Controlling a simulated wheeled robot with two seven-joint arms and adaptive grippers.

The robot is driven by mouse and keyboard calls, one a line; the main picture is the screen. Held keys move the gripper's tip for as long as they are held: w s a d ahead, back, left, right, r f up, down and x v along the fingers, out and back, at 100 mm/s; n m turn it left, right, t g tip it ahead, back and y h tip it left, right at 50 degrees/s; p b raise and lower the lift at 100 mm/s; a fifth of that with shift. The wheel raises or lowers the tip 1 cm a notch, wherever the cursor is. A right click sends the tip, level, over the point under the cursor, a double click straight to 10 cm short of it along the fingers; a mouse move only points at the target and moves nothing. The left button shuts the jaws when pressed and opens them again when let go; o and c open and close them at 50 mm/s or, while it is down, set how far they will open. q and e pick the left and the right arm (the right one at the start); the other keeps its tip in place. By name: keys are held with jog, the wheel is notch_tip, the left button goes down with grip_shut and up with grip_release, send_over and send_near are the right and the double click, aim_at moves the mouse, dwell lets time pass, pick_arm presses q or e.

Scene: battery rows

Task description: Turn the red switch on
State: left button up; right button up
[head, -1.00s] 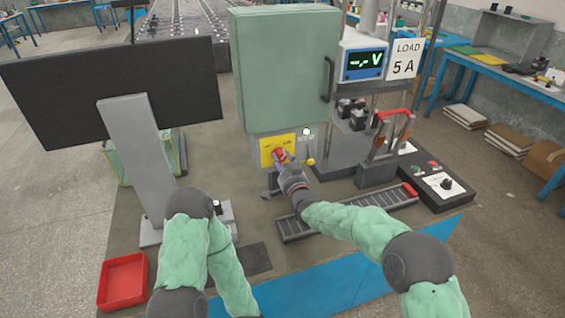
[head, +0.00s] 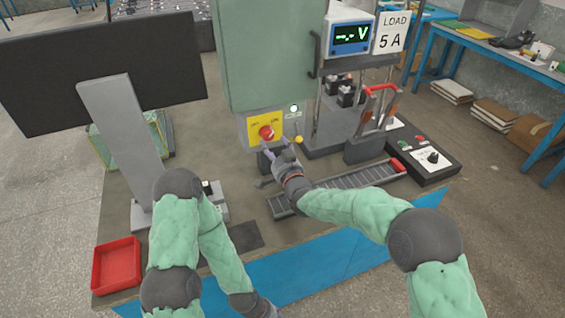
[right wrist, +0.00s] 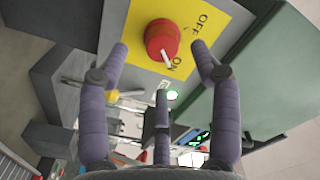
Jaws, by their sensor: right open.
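The red switch (head: 266,132) is a round knob on a yellow plate (head: 252,122) marked OFF and ON, below the green cabinet. In the right wrist view the red switch (right wrist: 160,38) has a white pointer directed towards the word ON. My right gripper (head: 279,145) is open just in front of and below the knob. In the wrist view its fingers (right wrist: 159,49) are spread on either side of the knob, apart from it, with nothing between them.
A round lamp (head: 294,108) beside the plate glows pale green. A yellow knob (head: 299,139) sits right of the switch. The green cabinet (head: 262,50) stands above, a monitor (head: 100,70) at left. A red tray (head: 117,265) and a blue strip (head: 320,265) lie in front.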

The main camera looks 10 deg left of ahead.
jog(key=v, duration=0.7)
jog(key=shift+s+d, duration=0.2)
jog(key=shift+s, duration=0.15)
pick_arm(q)
jog(key=shift+s+d, duration=0.1)
pick_arm(e)
jog(key=shift+f, duration=0.15)
